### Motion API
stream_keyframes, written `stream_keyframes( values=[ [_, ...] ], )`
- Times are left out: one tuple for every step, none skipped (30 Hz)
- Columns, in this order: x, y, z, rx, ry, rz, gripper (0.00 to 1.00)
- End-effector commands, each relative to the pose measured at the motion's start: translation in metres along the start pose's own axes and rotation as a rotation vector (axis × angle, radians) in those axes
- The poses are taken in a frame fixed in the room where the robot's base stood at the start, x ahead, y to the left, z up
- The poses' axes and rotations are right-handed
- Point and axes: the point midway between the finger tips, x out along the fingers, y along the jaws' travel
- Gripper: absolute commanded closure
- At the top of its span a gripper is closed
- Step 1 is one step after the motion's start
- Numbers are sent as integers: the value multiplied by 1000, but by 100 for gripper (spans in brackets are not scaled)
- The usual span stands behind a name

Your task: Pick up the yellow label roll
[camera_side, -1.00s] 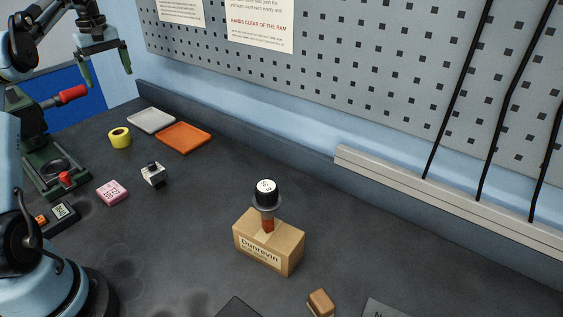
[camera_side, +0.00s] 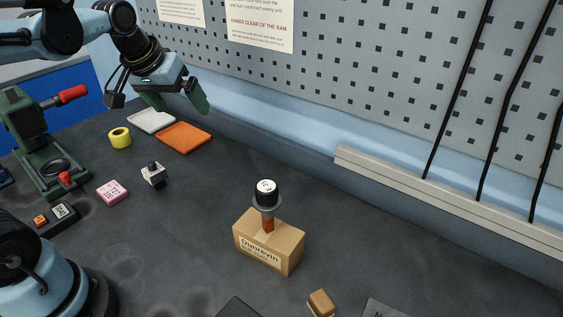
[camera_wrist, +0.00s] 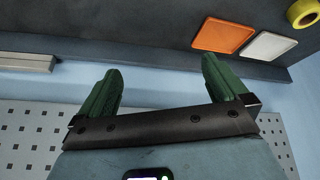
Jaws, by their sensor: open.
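The yellow label roll (camera_side: 120,138) sits on the dark bench at the left in the side view, beside the white tray. It also shows at the top right corner of the wrist view (camera_wrist: 303,13), partly cut off by the frame edge. My gripper (camera_side: 181,104) is open, with two green fingers spread and nothing between them. In the side view it is above the trays and to the right of the roll, apart from it. The wrist view also shows the gripper (camera_wrist: 162,80), its fingers far from the roll.
An orange tray (camera_side: 184,138) and a white tray (camera_side: 151,121) lie by the back wall. A green press (camera_side: 38,145) stands left of the roll. A pink block (camera_side: 112,193), a small grey-white block (camera_side: 153,175) and a cardboard box (camera_side: 269,243) with a stamp on it are nearer.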

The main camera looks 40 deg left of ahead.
Motion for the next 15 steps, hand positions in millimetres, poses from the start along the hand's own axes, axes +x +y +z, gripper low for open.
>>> stream_keyframes(
  values=[
    [2,10,17,55,19,20,0],
    [3,15,26,85,29,30,0],
    [5,21,37,124,45,44,0],
    [6,24,46,152,56,54,0],
    [8,28,54,180,67,64,0],
    [10,32,64,212,81,76,0],
    [12,35,71,236,90,85,0],
    [14,38,77,258,100,92,0],
    [16,40,85,283,110,102,0],
    [18,42,90,299,117,108,0],
    [19,44,94,314,124,113,0],
    [21,45,99,330,131,119,0],
    [22,46,102,338,135,122,0],
    [22,46,104,346,138,125,5],
    [23,47,106,353,142,128,7]
  ],
)
